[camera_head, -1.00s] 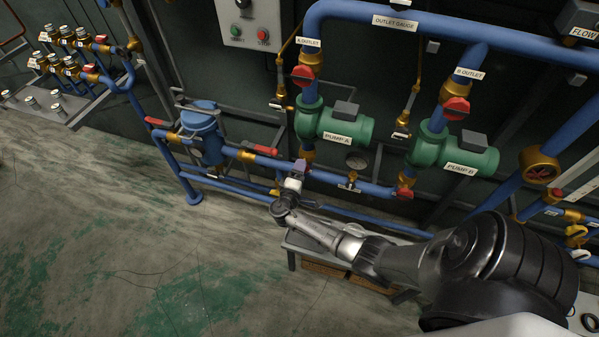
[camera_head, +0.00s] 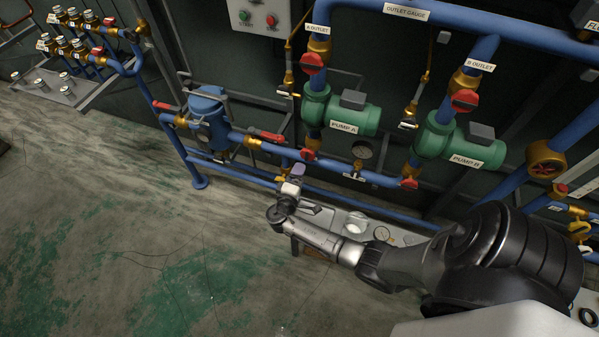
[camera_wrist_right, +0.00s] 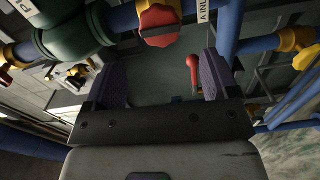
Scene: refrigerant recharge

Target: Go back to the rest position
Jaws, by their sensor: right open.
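My right gripper (camera_head: 297,171) is below the pump A inlet pipe in the head view, apart from the floor. In the right wrist view its two purple-grey fingers (camera_wrist_right: 163,75) are spread, with nothing between them but the background. A red valve handle (camera_wrist_right: 158,24) and a red lever (camera_wrist_right: 192,72) show beyond the fingers. My left gripper is not in view.
Green pump A (camera_head: 340,112) and pump B (camera_head: 455,145) stand on blue piping behind the arm. A blue strainer (camera_head: 209,118) is to the left. A grey bench (camera_head: 375,228) lies partly behind my right arm. The floor (camera_head: 110,250) at left is clear.

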